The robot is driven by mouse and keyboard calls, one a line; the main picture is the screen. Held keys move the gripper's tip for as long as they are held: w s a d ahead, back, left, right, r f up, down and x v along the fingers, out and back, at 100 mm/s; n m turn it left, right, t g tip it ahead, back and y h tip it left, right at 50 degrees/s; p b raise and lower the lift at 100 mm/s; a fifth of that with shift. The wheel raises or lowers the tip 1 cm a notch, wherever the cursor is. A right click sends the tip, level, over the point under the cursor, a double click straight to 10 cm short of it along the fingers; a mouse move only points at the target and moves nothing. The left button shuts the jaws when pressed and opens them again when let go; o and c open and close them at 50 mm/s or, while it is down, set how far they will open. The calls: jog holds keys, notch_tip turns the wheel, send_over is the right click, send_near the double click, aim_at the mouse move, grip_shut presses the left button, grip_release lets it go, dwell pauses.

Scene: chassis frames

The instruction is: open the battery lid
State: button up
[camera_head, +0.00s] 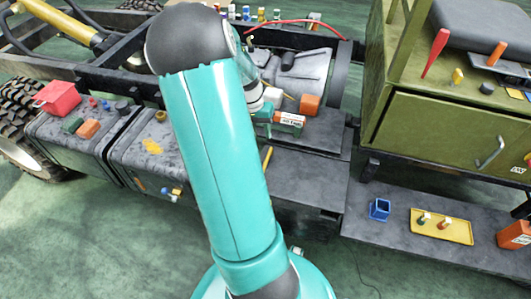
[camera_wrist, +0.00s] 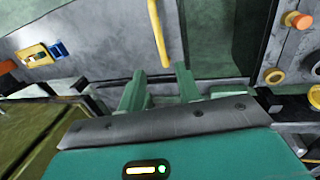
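A yellow bar handle (camera_head: 267,158) stands on the dark grey box front in the middle of the head view, just right of my arm. In the wrist view the yellow handle (camera_wrist: 157,35) runs down from the top edge, on a grey panel (camera_wrist: 100,35) that appears to be the battery lid. My gripper (camera_wrist: 160,78) is open, its two green fingers apart. The handle's lower end shows just beyond and between the fingertips; I cannot tell whether they touch. No object is seen held. In the head view my arm hides part of the box.
A red bin (camera_head: 58,98) and small blocks sit on the left box. A green cabinet (camera_head: 440,130) stands at right, above a shelf with a yellow tray (camera_head: 455,236).

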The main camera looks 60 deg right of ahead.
jog(key=f, duration=0.3)
jog(key=s+f, duration=0.1)
jog(key=f, duration=0.3)
jog(key=s+f, duration=0.1)
jog(key=f, duration=0.3)
jog(key=shift+d, duration=0.1)
grip_shut()
